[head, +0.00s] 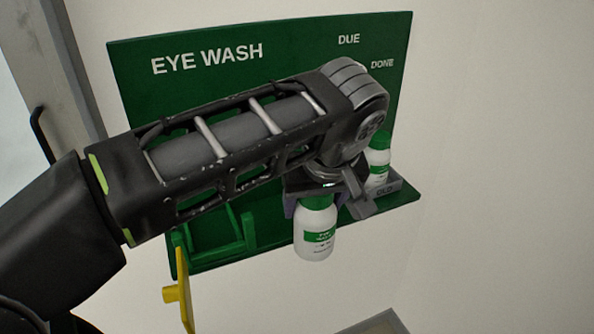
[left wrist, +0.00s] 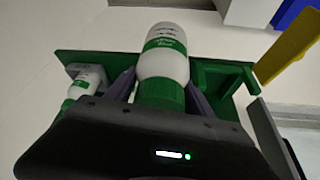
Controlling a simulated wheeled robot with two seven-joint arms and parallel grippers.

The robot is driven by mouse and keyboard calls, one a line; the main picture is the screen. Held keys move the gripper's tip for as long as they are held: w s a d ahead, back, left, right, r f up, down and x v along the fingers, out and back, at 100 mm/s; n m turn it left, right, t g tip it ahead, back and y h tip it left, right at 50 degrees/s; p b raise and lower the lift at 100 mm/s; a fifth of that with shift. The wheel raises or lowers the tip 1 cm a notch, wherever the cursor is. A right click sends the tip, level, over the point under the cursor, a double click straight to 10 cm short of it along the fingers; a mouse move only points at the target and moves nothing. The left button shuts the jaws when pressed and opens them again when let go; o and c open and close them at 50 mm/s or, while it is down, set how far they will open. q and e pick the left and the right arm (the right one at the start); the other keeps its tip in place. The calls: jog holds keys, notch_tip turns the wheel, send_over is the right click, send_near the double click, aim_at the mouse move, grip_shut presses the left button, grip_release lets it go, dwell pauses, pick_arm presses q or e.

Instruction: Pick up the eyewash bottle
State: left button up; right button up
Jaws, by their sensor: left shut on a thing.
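A white eyewash bottle (head: 315,240) with a green label and green cap hangs in my left gripper (head: 316,196), in front of the green shelf. In the left wrist view the same bottle (left wrist: 164,62) stands between the two fingers (left wrist: 160,90), which are shut on it near its green cap. A second white bottle with a green cap (head: 379,155) stands at the right end of the shelf, in a grey holder (head: 384,189); it also shows at the left in the left wrist view (left wrist: 88,82). My right gripper is not in view.
The green EYE WASH board (head: 207,60) with its shelf (head: 235,252) is on the pale wall. An empty green holder (head: 250,232) is on the shelf's left part. A yellow flap (head: 184,290) projects at the shelf's left front. Open space lies below the shelf.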

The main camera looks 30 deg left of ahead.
pick_arm(q)
jog(key=shift+s+d, duration=0.6)
jog(key=shift+d, duration=0.3)
jog(key=w+d+f+m+t+h, duration=0.1)
jog(key=w+d+f+m, duration=0.4)
jog(key=w+f, duration=0.7)
jog(key=w+d+f+m+h, duration=0.2)
jog(key=d+f+m, duration=0.1)
jog(key=d+f, duration=0.6)
notch_tip(320, 180, down, 3)
jog(key=shift+w+d+f+m, duration=0.1)
jog(key=shift+w+d+m, duration=0.05)
jog(key=shift+w+m, duration=0.25)
